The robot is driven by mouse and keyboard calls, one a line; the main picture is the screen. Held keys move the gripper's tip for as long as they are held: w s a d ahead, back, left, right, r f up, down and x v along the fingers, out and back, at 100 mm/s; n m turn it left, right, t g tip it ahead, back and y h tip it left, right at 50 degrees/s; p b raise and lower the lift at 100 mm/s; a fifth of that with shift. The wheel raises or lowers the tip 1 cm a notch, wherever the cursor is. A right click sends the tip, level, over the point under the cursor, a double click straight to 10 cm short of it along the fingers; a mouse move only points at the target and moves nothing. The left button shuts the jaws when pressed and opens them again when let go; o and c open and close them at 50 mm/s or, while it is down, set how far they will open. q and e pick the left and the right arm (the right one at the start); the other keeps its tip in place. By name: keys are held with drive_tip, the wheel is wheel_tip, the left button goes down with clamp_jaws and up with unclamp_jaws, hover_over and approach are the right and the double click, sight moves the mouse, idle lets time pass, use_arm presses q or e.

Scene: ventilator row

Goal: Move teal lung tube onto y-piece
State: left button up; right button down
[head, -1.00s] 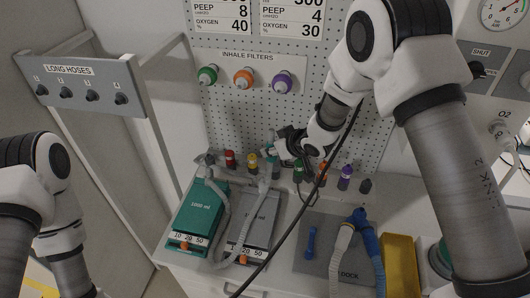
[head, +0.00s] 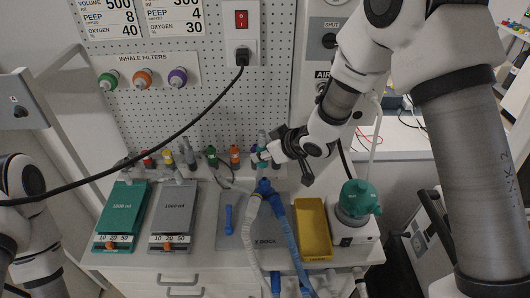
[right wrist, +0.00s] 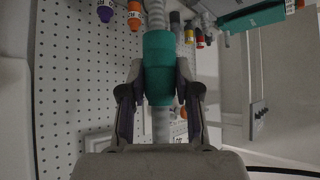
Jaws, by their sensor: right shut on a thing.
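My right gripper (head: 272,156) is shut on the teal cuff (right wrist: 159,68) of a grey corrugated lung tube, which runs through the jaws in the right wrist view. In the head view the teal cuff (head: 261,158) is held above the back of the bench, near the purple-capped peg. The blue y-piece (head: 264,187) stands just below and in front of it, apart from the cuff, with a white hose (head: 253,222) and a blue hose (head: 285,232) hanging forward. My left gripper is out of view; only part of that arm shows at lower left.
The teal lung (head: 121,212) and grey lung (head: 172,212) lie on the left of the bench. Several coloured pegs line the back. A yellow tray (head: 312,228) and a teal-topped device (head: 357,198) stand right of the dock mat (head: 234,238). A black cable crosses the view.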

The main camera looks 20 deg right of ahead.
sight(266, 166)
drive_tip(key=shift+s+d+f+b, duration=0.2)
drive_tip(key=shift+f+b, duration=0.1)
drive_tip(key=shift+f, duration=0.05)
drive_tip(key=shift+s+d+f+b, duration=0.15)
drive_tip(key=shift+f+b, duration=0.1)
drive_tip(key=shift+f, duration=0.1)
drive_tip(key=f+b, duration=0.3)
drive_tip(key=shift+w+a, duration=0.2)
drive_tip(key=shift+s+d+f, duration=0.1)
drive_tip(key=shift+f, duration=0.15)
drive_tip(key=shift+r, duration=0.3)
drive_tip(key=shift+f, duration=0.3)
drive_tip(key=shift+f+b, duration=0.7)
drive_tip(key=shift+f, duration=0.55)
idle(0.7)
